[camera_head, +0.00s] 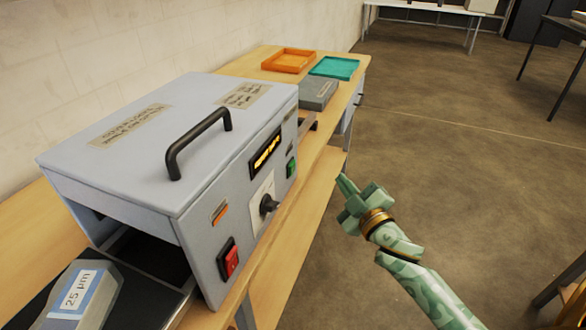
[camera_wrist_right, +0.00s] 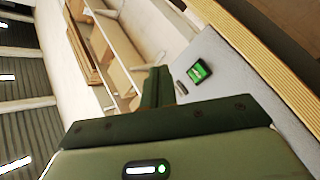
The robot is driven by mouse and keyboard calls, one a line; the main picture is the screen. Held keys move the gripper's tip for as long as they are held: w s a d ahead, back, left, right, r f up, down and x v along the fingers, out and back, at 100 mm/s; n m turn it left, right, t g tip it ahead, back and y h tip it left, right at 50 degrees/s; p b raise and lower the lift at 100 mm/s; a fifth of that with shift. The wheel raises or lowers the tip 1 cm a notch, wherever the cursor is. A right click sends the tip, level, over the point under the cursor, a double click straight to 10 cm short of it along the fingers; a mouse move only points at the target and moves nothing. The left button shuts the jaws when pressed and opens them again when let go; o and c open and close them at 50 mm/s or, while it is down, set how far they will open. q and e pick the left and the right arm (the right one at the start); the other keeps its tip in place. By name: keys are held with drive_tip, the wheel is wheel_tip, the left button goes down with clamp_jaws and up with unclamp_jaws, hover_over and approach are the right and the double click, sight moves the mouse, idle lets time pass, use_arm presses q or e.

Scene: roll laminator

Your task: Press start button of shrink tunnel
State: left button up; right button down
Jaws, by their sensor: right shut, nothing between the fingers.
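The grey machine (camera_head: 165,140) with a black handle stands on the wooden bench. Its front panel carries a green button (camera_head: 291,167) near the far end, a dark knob (camera_head: 268,206) and a red rocker switch (camera_head: 229,260). My right gripper (camera_head: 343,180) is shut and empty, in the air to the right of the panel, clearly apart from it. In the right wrist view the green button (camera_wrist_right: 199,71) shows just right of the closed fingers (camera_wrist_right: 158,78). My left gripper is out of view.
Orange (camera_head: 288,60) and teal (camera_head: 335,68) trays and a grey box (camera_head: 318,94) are farther along the bench. A block labelled 25 µm (camera_head: 80,295) is at the near end.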

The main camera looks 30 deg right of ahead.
sight(292, 168)
drive_tip(key=w+a+b, duration=0.2)
drive_tip(key=w+a, duration=0.3)
drive_tip(key=w, duration=0.1)
drive_tip(key=shift+w+a, duration=0.3)
idle(0.4)
idle(1.6)
drive_tip(key=shift+w+a, duration=0.3)
